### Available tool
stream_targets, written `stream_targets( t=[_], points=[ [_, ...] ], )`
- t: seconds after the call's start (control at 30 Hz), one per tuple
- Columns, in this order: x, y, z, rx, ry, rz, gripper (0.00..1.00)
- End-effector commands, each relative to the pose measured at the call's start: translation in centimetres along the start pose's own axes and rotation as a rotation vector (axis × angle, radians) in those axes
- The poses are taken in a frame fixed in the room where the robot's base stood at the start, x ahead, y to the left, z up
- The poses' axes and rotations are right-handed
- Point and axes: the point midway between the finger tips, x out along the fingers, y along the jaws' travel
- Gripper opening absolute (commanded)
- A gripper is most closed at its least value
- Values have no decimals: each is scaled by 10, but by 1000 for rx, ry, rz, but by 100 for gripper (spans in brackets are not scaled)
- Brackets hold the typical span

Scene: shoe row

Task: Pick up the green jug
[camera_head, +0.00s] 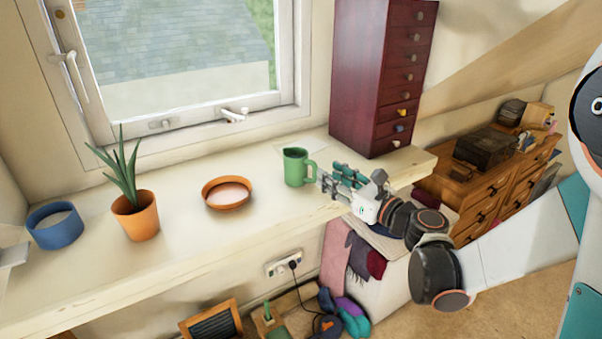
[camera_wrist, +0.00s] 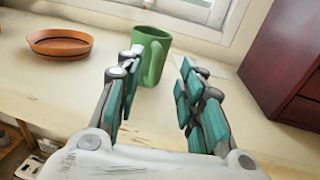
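The green jug (camera_head: 296,167) stands upright on the wooden windowsill, below the window and left of the dark red drawer tower. Its handle is on the right side, towards my gripper. My gripper (camera_head: 326,178) is just to the right of the jug in the head view. In the wrist view the jug (camera_wrist: 150,54) stands beyond the fingers, with its handle facing the gap between them. My gripper (camera_wrist: 155,88) is open, with teal pads apart and nothing held between them. The left finger overlaps the jug's lower left edge in that view.
An orange dish (camera_head: 227,194), a potted plant (camera_head: 136,214) and a blue bowl (camera_head: 55,225) stand on the windowsill (camera_head: 180,262) to the left. The dark red drawer tower (camera_head: 380,75) stands close on the jug's right. The sill's front edge lies below the gripper.

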Motion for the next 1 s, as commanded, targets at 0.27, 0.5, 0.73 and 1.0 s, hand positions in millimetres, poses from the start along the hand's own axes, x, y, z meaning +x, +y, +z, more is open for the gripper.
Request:
stream_targets(
  t=[0.27,0.5,0.73,1.0],
  points=[
    [21,2,-1,-1,0,1,35],
    [55,4,-2,-1,0,2,35],
    [64,4,0,-1,0,0,35],
    [63,4,0,-1,0,0,4]
  ],
)
